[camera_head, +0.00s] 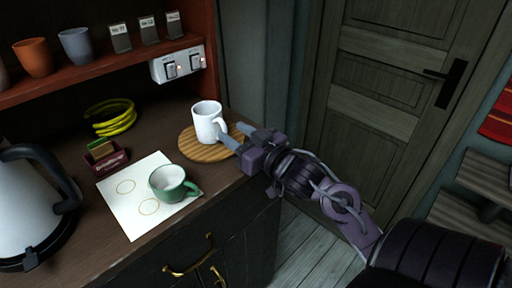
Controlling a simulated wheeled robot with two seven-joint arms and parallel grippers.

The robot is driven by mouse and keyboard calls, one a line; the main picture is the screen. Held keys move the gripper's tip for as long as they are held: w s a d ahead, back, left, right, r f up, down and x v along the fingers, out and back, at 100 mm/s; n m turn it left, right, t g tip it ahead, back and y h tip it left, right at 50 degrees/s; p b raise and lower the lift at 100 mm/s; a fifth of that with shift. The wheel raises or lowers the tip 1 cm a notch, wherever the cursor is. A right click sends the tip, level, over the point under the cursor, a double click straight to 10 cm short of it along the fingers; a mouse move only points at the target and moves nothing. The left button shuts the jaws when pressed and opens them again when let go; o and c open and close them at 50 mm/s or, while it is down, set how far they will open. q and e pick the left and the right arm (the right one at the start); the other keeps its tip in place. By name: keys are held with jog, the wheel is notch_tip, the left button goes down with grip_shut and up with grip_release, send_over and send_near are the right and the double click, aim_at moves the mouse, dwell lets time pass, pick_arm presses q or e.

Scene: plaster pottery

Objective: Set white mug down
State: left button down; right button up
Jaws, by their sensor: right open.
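The white mug (207,121) stands upright on a round wooden board (194,152) on the dark brown counter. Its handle faces right, toward my right gripper. My right gripper (232,135) comes in from the right and is open. Its fingertips are at the mug's handle side; I cannot tell whether they touch it. My left gripper is not in view.
A green mug (168,182) stands on a white sheet (130,208) with ring marks. A kettle (22,205), a small dark red box (106,158) and yellow bananas (112,117) are on the left. A shelf (100,66) with cups runs above the back.

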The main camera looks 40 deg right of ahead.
jog(key=s, duration=0.4)
jog(key=shift+d+f, duration=0.15)
jog(key=s+p, duration=0.3)
jog(key=shift+s+d+p, duration=0.15)
jog(key=shift+s+p, duration=0.15)
jog(key=shift+s, duration=0.05)
